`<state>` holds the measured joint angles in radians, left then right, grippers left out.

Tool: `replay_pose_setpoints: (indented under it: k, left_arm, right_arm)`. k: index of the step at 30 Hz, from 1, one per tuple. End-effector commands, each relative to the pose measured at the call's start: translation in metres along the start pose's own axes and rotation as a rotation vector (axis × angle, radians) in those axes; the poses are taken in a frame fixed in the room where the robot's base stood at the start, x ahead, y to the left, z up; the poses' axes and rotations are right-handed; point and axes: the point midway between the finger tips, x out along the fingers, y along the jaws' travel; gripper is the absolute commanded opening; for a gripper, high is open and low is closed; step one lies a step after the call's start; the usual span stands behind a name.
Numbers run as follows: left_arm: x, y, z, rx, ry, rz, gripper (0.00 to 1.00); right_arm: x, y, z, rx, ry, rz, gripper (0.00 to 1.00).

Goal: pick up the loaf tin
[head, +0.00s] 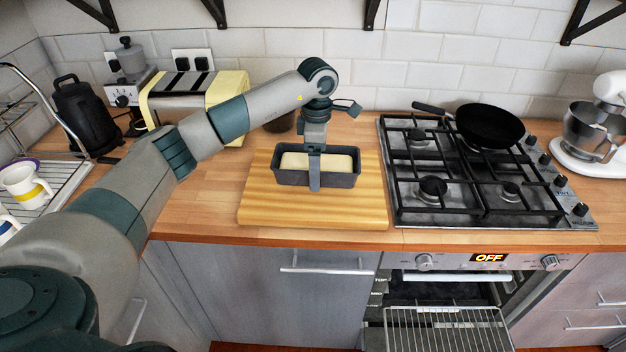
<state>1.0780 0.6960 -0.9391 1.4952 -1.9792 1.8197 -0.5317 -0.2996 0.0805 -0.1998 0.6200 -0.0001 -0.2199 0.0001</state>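The loaf tin (342,180) is a dark grey rectangular tin with pale dough or batter inside. It sits upright on the wooden cutting board (270,205) on the counter. One finger shows in front of the tin's near long wall. The other finger is hidden behind it, so I cannot tell whether the gripper is closed on the wall. My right gripper is not in view.
A gas hob (460,180) with a black frying pan (489,126) is right of the board. A toaster (190,95) and a dark pot (280,122) stand behind my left arm. Below the hob, the oven is open with its rack (440,330) out. A stand mixer (595,130) is far right.

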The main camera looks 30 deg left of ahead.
Motion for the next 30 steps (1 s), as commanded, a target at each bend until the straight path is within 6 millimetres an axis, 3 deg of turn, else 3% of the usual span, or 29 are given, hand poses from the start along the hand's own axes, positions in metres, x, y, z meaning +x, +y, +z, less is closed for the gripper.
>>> replay_pose_setpoints:
  k: [6,15,21,30]
  left_arm:
    - [-0.022,0.006,0.043,0.006,-0.004,0.003,0.34]
    - [-0.051,0.014,0.088,0.004,-0.004,0.002,0.34]
    - [-0.061,0.017,0.103,0.004,-0.002,0.0,0.34]
    - [-0.065,0.018,0.107,0.002,-0.002,-0.001,0.34]
  right_arm:
    - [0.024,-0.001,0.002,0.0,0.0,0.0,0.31]
    - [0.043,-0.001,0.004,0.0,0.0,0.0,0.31]
    - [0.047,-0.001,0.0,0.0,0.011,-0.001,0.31]
    - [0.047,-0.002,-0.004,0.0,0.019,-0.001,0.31]
